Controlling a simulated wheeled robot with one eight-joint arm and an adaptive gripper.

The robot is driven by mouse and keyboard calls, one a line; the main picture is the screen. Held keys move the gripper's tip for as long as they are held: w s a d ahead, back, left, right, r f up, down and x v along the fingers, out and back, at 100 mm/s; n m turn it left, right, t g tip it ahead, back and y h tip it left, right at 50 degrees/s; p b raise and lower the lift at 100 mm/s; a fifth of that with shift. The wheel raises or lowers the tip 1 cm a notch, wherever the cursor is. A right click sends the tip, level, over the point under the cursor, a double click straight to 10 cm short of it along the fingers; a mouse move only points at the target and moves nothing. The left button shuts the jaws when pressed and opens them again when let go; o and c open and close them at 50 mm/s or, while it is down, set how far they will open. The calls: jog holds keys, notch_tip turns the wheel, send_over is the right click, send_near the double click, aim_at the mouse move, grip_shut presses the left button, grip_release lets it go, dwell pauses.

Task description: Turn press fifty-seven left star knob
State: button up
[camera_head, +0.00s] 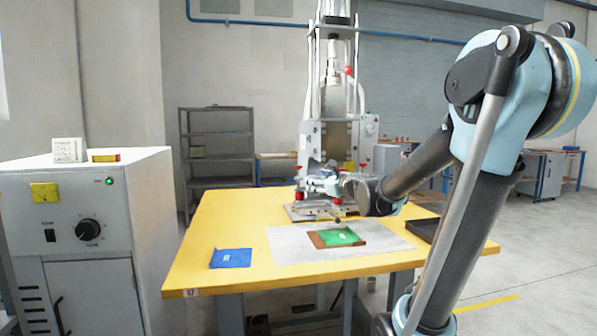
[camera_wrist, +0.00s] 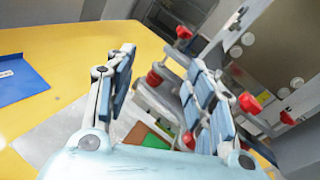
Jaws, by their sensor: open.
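The press (camera_head: 328,140) stands at the back of the yellow table, its lower front partly hidden by my arm. Several red knobs are on it. My gripper (camera_head: 313,184) is in front of the press base, near the left knob. In the wrist view my gripper (camera_wrist: 164,62) is open, with its fingers apart. A red knob (camera_wrist: 154,78) shows between the fingers, beyond them; I see no contact. I cannot tell whether it is the left star knob.
The yellow table (camera_head: 215,215) carries a blue sheet (camera_head: 230,258), a grey mat (camera_head: 290,245) with a green and brown piece (camera_head: 338,238), and a dark tray (camera_head: 424,229). A white cabinet (camera_head: 95,215) stands left. The table's front left is mostly clear.

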aim_at(300, 168)
jog(key=w+a+m, duration=0.1)
jog(key=w+a, duration=0.1)
jog(key=w, duration=0.4)
jog(key=w+a+r+m+t, duration=0.1)
jog(key=w+a+m, duration=0.1)
jog(key=w, duration=0.4)
jog(key=w+a+m+h, duration=0.1)
jog(key=w+a, duration=0.3)
jog(key=w, duration=0.2)
jog(key=shift+w+a+r+m, duration=0.15)
jog(key=shift+w+r+m, duration=0.05)
jog(key=shift+r+m, duration=0.1)
jog(key=c, duration=1.1)
